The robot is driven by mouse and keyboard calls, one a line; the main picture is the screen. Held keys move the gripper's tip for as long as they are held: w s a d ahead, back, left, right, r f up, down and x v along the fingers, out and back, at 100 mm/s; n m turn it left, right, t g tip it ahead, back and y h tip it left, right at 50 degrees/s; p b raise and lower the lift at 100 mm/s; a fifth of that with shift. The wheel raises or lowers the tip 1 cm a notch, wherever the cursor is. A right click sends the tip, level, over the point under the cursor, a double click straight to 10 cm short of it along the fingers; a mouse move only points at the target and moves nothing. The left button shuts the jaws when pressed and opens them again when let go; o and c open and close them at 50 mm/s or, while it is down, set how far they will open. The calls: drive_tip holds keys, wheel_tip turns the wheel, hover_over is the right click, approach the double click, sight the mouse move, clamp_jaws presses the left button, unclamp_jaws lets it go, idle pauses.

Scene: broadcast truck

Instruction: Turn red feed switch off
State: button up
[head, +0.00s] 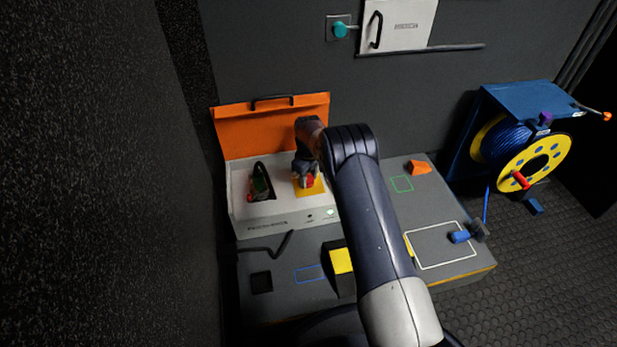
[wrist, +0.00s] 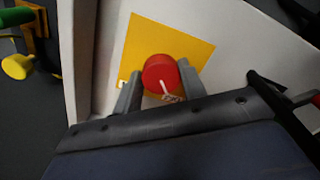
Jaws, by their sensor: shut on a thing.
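The red feed switch is a round red knob with a white pointer line; in the wrist view the red knob (wrist: 160,73) sits on a yellow square plate (wrist: 145,35). In the head view the red knob (head: 308,180) shows just below my wrist, on the yellow plate (head: 301,191) of a white box (head: 239,192). My gripper (wrist: 157,88) has one finger on each side of the knob and is shut on it. A small tag by the pointer is too small to read. My wrist hides part of the knob in the head view.
An orange lid (head: 240,131) stands open behind the box. An orange block (head: 419,167) and a yellow-topped block (head: 341,260) are on the bench. A cable reel (head: 537,160) stands at the right.

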sight(308, 179)
drive_tip(key=o, duration=1)
wheel_tip(308, 179, up, 11)
drive_tip(key=p, duration=0.4)
drive_tip(key=shift+f, duration=0.2)
wheel_tip(308, 179, down, 11)
drive_tip(key=b, duration=0.4)
drive_tip(key=shift+r, duration=0.2)
